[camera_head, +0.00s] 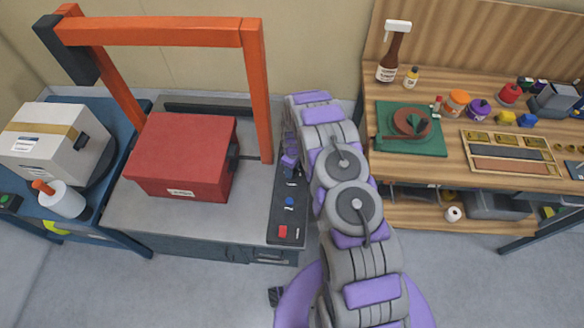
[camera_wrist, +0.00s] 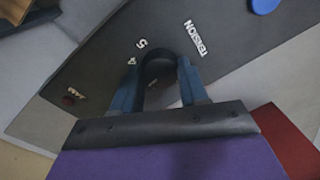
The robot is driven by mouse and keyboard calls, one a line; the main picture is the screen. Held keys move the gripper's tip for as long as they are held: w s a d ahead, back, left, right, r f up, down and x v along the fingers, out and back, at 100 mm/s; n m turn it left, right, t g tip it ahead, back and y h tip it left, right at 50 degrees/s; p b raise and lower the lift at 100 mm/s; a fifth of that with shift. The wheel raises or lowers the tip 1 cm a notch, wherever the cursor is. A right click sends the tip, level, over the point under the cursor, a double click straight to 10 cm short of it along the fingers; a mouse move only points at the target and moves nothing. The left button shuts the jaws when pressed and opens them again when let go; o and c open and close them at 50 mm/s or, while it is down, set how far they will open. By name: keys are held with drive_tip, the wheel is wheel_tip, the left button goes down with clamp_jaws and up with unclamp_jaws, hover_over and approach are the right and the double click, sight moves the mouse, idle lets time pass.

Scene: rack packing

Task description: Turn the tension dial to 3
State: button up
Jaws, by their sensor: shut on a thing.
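The tension dial (camera_wrist: 158,66) is a dark round knob on a black control panel (camera_wrist: 95,70), beside the white word TENSION. The numbers 5 and 4 show to the left of the dial in the wrist view; other marks are covered or unclear. My gripper (camera_wrist: 159,78) has its two blue fingers on either side of the dial and is shut on it. The dial's pointer cannot be made out. In the head view the panel (camera_head: 284,216) runs along the right side of the strapping machine, and my gripper (camera_head: 289,162) is at its upper part.
A blue button (camera_head: 289,201) and a red button (camera_head: 283,232) sit lower on the panel. A red box (camera_head: 183,155) lies on the machine under an orange arch (camera_head: 257,90). A workbench (camera_head: 460,196) with tools stands right, a white carton (camera_head: 45,145) left.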

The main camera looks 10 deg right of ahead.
drive_tip(key=shift+w+r+m, duration=0.1)
drive_tip(key=shift+w+m, duration=0.05)
drive_tip(key=shift+m, duration=0.55)
drive_tip(key=o, duration=1.1)
drive_tip(key=shift+c, duration=0.2)
wheel_tip(320, 180, up, 17)
drive_tip(key=p, duration=0.2)
drive_tip(key=shift+w+d, duration=0.3)
drive_tip(key=shift+d, duration=0.1)
